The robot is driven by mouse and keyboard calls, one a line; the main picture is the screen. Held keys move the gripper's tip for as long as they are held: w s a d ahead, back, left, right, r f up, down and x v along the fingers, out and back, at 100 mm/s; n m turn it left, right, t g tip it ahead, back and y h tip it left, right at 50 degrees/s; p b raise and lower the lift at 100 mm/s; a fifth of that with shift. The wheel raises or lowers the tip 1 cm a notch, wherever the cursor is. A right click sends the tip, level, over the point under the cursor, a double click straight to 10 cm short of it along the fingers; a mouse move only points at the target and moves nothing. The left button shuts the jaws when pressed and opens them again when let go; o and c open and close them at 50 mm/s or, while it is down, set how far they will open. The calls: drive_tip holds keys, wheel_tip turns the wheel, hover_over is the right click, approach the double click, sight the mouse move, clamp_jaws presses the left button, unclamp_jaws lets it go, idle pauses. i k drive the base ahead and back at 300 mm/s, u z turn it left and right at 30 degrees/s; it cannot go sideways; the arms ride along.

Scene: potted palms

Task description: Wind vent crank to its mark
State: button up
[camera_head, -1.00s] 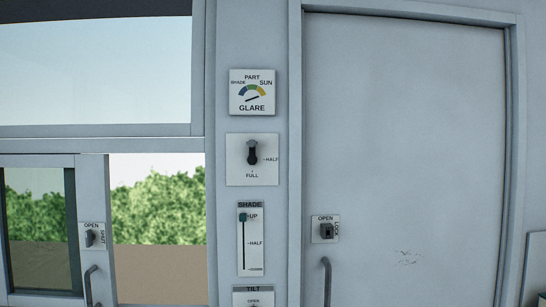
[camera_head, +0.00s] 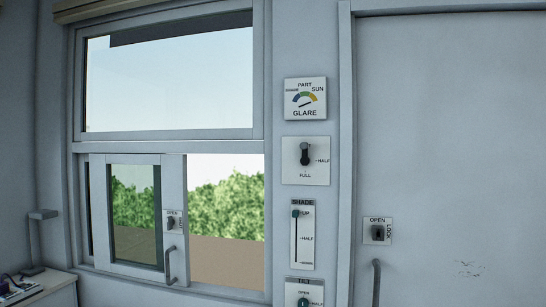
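A white plate (camera_head: 291,175) on the wall strip between window and door carries a dark crank with a grey knob (camera_head: 305,147). The crank points up. The plate shows a HALF mark at right and a FULL mark at the bottom; the plate bears no name that I can read, so I cannot tell for certain that it is the vent crank. A large upper window pane (camera_head: 170,85) is beside it at left. My gripper is not in view.
Above the crank is a GLARE dial (camera_head: 305,99); below are a SHADE slider (camera_head: 302,235) near UP and a TILT control (camera_head: 304,302). A door (camera_head: 450,150) with a lock switch (camera_head: 378,232) stands right. A sliding window (camera_head: 137,215) and a desk lamp (camera_head: 40,240) are left.

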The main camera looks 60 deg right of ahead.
sight(305, 160)
drive_tip(key=u, duration=0.35)
drive_tip(key=i, duration=0.8)
drive_tip(key=z, duration=2.85)
drive_tip(key=i, duration=0.45)
drive_tip(key=z, duration=0.25)
drive_tip(key=k, duration=0.45)
drive_tip(key=u, duration=1.15)
drive_tip(key=i, duration=0.55)
drive_tip(key=z, duration=0.25)
